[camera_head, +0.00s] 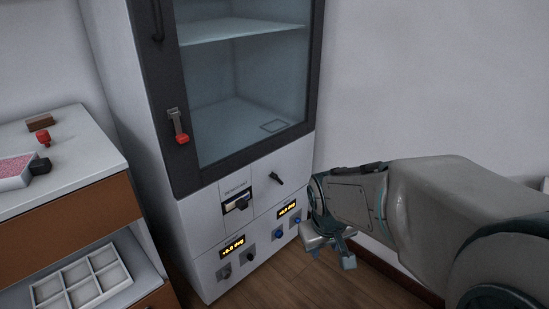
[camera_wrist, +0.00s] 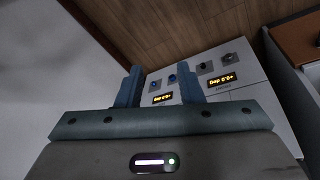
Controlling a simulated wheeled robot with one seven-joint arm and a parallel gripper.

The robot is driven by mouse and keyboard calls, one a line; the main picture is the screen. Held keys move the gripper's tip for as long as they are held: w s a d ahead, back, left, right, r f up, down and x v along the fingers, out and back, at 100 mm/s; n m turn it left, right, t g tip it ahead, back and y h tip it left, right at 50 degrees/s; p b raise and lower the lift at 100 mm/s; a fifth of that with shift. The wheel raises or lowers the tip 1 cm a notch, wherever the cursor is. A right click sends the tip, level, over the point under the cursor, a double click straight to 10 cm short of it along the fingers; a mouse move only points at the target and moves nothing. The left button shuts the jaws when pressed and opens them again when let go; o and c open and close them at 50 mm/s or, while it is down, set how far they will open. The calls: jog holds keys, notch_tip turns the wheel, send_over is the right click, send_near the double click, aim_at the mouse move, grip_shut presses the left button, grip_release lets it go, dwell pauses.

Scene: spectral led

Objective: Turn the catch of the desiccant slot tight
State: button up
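The desiccant slot (camera_head: 229,208) is in the cabinet's lower white front, under a small label too blurred to read surely. A dark knob-like piece (camera_head: 242,204) sits in its opening, beside a pale part. A black lever (camera_head: 276,178) stands tilted on the panel to the right. I cannot tell which of these is the catch. My gripper (camera_head: 330,256) is to the right of the cabinet front, low and apart from it. In the wrist view, my gripper (camera_wrist: 159,76) has its two blue fingers apart with nothing between them. The slot is not clearly visible there.
Two lit displays (camera_head: 231,246) (camera_head: 288,210) with knobs are below the slot. The glass door (camera_head: 250,80) above has a red-tipped handle (camera_head: 180,130). A bench (camera_head: 80,150) with small items stands left. A wall is close on the right.

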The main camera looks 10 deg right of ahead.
jog(key=w+d+f+n+t, duration=0.1)
jog(key=w+d+f+n, duration=0.1)
jog(key=w, duration=0.4)
jog(key=w+d+f+n+t, duration=0.1)
jog(key=w+d+f, duration=0.1)
jog(key=w, duration=0.4)
jog(key=n+t+y+p, duration=0.1)
jog(key=n+t+y, duration=0.85)
jog(key=y, duration=0.25)
send_near(281, 182)
jog(key=shift+t, duration=0.25)
jog(key=b+x, duration=0.1)
jog(key=x, duration=0.3)
jog(key=b+x, duration=0.2)
jog(key=x, duration=0.3)
jog(key=shift+s+f, duration=0.1)
jog(key=shift+f, duration=0.1)
grip_shut()
